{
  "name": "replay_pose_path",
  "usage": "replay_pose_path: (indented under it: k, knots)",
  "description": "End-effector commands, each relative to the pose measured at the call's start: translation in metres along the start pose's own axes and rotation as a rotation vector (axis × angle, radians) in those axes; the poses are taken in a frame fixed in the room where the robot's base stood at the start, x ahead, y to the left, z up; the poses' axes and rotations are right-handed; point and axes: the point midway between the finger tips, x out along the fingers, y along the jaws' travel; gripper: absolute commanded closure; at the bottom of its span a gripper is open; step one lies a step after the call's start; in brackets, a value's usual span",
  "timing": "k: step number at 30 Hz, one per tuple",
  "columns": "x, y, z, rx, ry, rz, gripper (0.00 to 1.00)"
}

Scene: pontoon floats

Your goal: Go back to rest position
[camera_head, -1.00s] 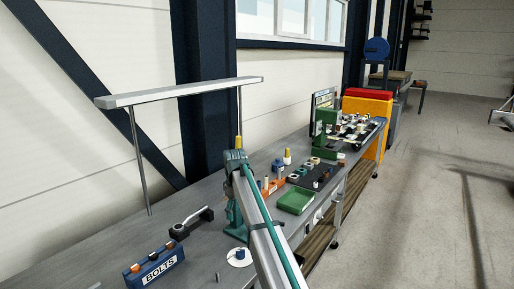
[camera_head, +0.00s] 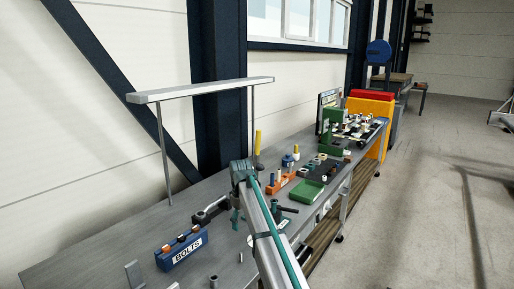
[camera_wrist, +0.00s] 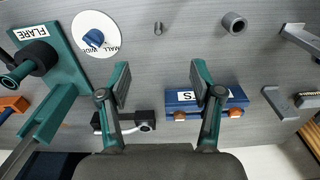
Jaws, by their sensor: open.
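In the wrist view my gripper (camera_wrist: 160,84) is open, its two teal and grey fingers spread wide with nothing between them. It hangs above the grey workbench (camera_wrist: 170,60). In the head view the arm rises from the lower edge and bends at a teal joint; I cannot make out the fingers there. The blue BOLTS box (camera_head: 182,254) with orange-brown tops stands left of the arm. In the wrist view the box (camera_wrist: 222,97) lies by the right finger. A black block with a silver tube (camera_wrist: 140,122) lies by the left finger.
A teal FLARE stand (camera_wrist: 62,85) and a white disc (camera_wrist: 97,34) with a blue piece lie left in the wrist view. A grey ring (camera_wrist: 235,22) and brackets lie right. A lamp bar (camera_head: 200,89) spans the bench. A green tray (camera_head: 307,191) stands beyond the arm.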

Motion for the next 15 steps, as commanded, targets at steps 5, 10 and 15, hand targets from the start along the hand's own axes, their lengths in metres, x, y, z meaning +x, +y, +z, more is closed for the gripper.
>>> replay_pose_path:
  k: [5,10,15]
  knots:
    - [0.045,-0.001,0.04,0.082,-0.002,-0.001,0.35]
    - [0.095,-0.006,0.086,0.184,-0.002,-0.001,0.35]
    - [0.165,-0.023,0.164,0.349,-0.004,-0.002,0.35]
